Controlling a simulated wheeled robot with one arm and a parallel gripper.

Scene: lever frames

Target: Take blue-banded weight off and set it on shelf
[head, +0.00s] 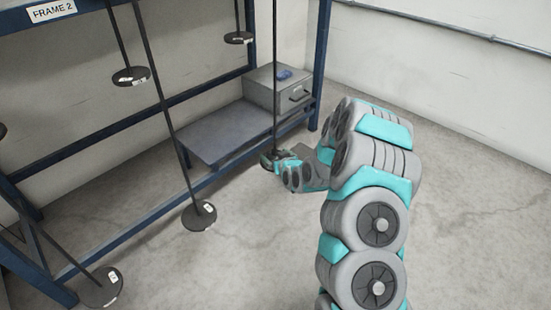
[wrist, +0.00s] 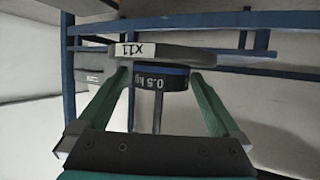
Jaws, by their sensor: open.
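The blue-banded weight (wrist: 160,80) is a dark cylinder marked 0.5 kg, its label upside down in the wrist view. It sits against a hanger plate (wrist: 140,51) with a white tag that seems to read X11. My gripper (wrist: 160,75) is open, with one green finger on each side of the weight. I cannot tell whether either finger touches it. In the head view my gripper (head: 277,163) is at the foot of the rightmost hanging rod, and the weight is mostly hidden there. The grey shelf (head: 210,135) is low in the blue frame, to the left of my gripper.
A grey box (head: 280,90) with a handle and a small blue item on top stands at the shelf's right end. Other rods hang from the frame, with tagged plates (head: 200,216), (head: 131,76), (head: 239,38) and (head: 100,288). The shelf's left part is bare.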

